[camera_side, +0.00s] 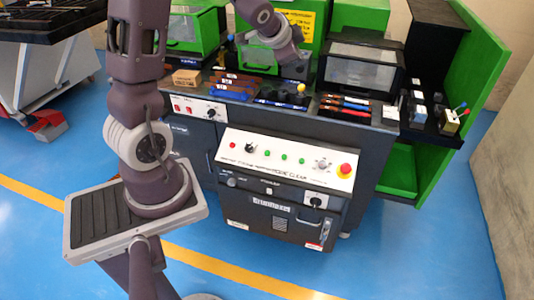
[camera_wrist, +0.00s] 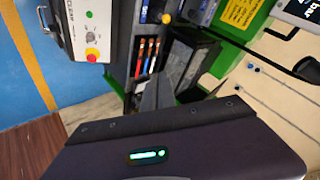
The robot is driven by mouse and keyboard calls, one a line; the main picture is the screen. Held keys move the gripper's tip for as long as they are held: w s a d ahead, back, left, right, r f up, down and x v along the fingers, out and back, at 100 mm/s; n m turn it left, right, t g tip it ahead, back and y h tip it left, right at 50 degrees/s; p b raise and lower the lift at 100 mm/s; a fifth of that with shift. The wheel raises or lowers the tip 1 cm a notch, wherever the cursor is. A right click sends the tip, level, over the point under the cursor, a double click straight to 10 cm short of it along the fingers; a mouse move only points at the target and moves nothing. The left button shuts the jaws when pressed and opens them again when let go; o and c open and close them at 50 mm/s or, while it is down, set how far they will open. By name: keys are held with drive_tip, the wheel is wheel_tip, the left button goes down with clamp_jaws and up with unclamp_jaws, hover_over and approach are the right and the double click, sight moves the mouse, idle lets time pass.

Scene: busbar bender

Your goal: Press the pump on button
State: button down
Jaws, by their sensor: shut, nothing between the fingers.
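In the side view, the control panel (camera_side: 300,176) is a white sloped face on a dark cabinet. It carries a small red lamp or button (camera_side: 233,145), a black knob (camera_side: 250,147), several green buttons (camera_side: 284,154), a grey dial (camera_side: 322,163) and a red mushroom button (camera_side: 345,170). The labels are too small to tell which is pump on. My gripper (camera_side: 299,68) is above the bench behind the panel, well away from the buttons. In the wrist view, its grey fingers (camera_wrist: 157,94) look shut and empty. The panel's red-button end (camera_wrist: 94,30) shows at upper left.
A yellow-knobbed lever (camera_side: 301,88) stands just below my gripper. Blue and red tools (camera_side: 345,106) lie on the bench (camera_side: 325,127). Green machine housings (camera_side: 283,47) stand behind, and a tall green panel (camera_side: 482,80) at right. The space above the control panel is clear.

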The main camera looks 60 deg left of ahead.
drive_tip(key=w+a+f+m, duration=0.2)
drive_tip(key=a+f+m, duration=0.1)
drive_tip(key=a+f, duration=0.65)
drive_tip(key=m+t+h, duration=0.2)
drive_tip(key=m+t, duration=0.1)
drive_tip(key=m, duration=0.1)
hover_over(267, 153)
wheel_tip(267, 153, down, 16)
drive_tip(key=s+d+f+m+t+h, duration=0.1)
drive_tip(key=s+d+f, duration=0.2)
drive_tip(key=s+f, duration=0.2)
drive_tip(key=shift+d+f+m+h, duration=0.3)
drive_tip(key=shift+d+f, duration=0.1)
drive_tip(key=shift+f, duration=0.5)
drive_tip(key=shift+f, duration=0.1)
drive_tip(key=shift+w+a+f, duration=0.45)
drive_tip(key=shift+f, duration=0.85)
drive_tip(key=shift+w+a+f, duration=0.4)
drive_tip(key=shift+a+f, duration=0.1)
drive_tip(key=shift+f, duration=0.75)
drive_tip(key=shift+w+a+f, duration=0.45)
drive_tip(key=shift+f, duration=0.85)
drive_tip(key=shift+f, duration=0.1)
drive_tip(key=shift+w+a+f, duration=0.1)
drive_tip(key=shift+w+f, duration=0.05)
drive_tip(key=shift+f, duration=0.1)
